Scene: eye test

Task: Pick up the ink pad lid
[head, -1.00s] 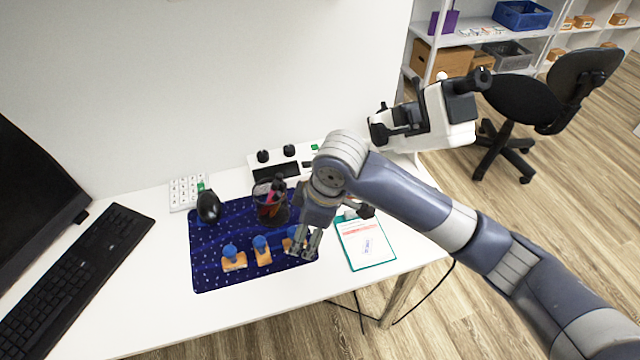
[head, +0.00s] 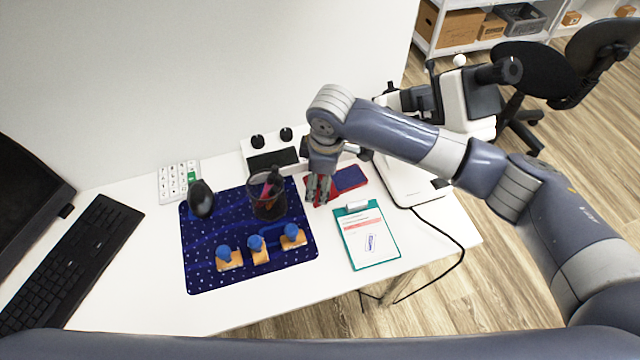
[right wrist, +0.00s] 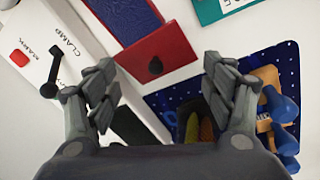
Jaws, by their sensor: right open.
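The ink pad lid (right wrist: 172,50) is a flat red plate with a black knob (right wrist: 155,66) on top. In the right wrist view it lies beside the ink pad (right wrist: 124,17), which has a dark blue face and red rim. In the head view the ink pad (head: 350,178) lies at the back of the table, and my right gripper (head: 318,198) covers much of the lid. My right gripper (right wrist: 163,82) is open and empty above the lid, with the knob showing between its fingers. My left gripper is not in view.
A dark cup with pens (head: 268,200) stands close left of the gripper on the blue starry mat (head: 205,262). Several stamps (head: 260,250) stand on the mat. A clipboard (head: 368,250) lies in front. A white device with knobs (head: 258,145) and a microscope (head: 455,105) stand behind.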

